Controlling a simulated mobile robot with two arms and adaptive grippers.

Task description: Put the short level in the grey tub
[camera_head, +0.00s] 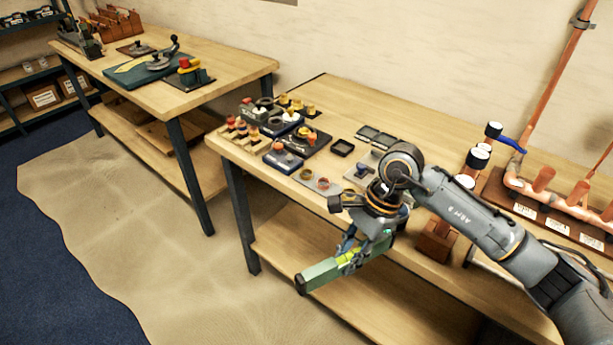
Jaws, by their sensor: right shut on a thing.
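My right gripper (351,256) is shut on the short level (322,273), a green bar with dark ends and a yellowish-green middle. It holds the level in front of the near workbench's front edge, above the lower shelf in the picture. The level slants, with its left end lower. The gripper fingers and wrist cover part of its right half. I cannot make out a grey tub in this view. My left gripper is not in view.
The near workbench (340,97) carries trays of small fittings (300,138), a brown wooden block (436,240) and a copper manifold (545,195) at right. A second bench (225,67) stands back left. Open floor with a beige sheet (120,215) lies at left.

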